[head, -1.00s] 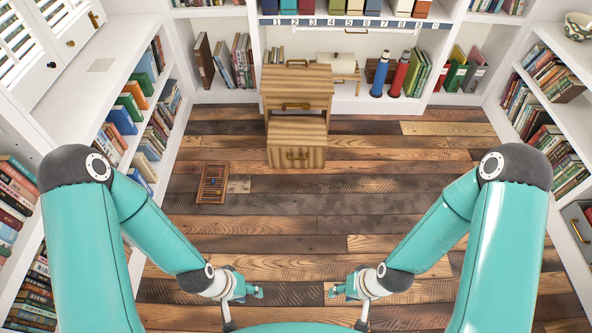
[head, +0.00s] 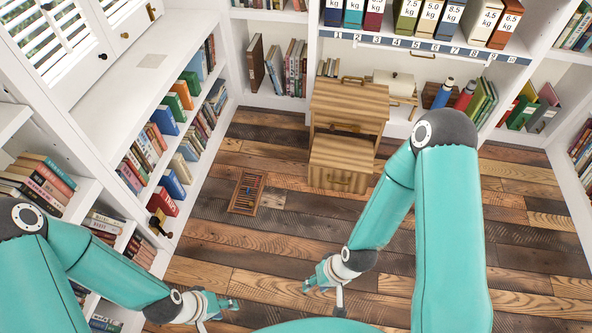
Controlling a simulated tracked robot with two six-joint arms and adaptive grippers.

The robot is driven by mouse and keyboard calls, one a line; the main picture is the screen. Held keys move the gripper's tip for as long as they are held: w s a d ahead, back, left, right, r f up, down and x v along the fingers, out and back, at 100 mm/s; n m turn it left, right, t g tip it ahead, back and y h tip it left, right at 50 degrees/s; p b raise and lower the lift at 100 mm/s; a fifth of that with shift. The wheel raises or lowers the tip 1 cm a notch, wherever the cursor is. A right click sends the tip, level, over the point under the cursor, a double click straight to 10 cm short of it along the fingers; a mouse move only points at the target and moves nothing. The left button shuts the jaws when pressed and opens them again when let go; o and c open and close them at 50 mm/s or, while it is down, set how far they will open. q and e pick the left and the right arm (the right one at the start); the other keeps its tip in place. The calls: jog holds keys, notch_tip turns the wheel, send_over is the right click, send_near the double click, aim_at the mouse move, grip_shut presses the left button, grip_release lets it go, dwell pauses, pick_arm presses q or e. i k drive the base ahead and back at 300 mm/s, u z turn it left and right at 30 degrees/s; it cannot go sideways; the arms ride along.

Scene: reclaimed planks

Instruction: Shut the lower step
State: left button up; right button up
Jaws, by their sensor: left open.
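A wooden step cabinet (head: 352,103) stands on the plank floor against the back shelving. Its lower step (head: 341,165) is a light striped wood box with a brass handle, and it juts out in front of the taller part. A second brass handle shows above it on the taller part's front. My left gripper (head: 229,304) is open and empty at the lower left, well in front of the cabinet. My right gripper (head: 308,282) hangs empty at the lower middle, nearer me than the step; its fingers look apart. Neither gripper touches the cabinet.
A small wooden abacus-like frame (head: 247,192) lies on the floor left of the step. Bookshelves (head: 147,72) line the left side. Blue and red bottles (head: 443,93) stand on the shelf right of the cabinet. The floor in front of the step is clear.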

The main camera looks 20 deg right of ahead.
aim_at(338, 163)
jog(key=u, duration=0.15)
jog(key=i, duration=1.3)
jog(key=z, duration=0.55)
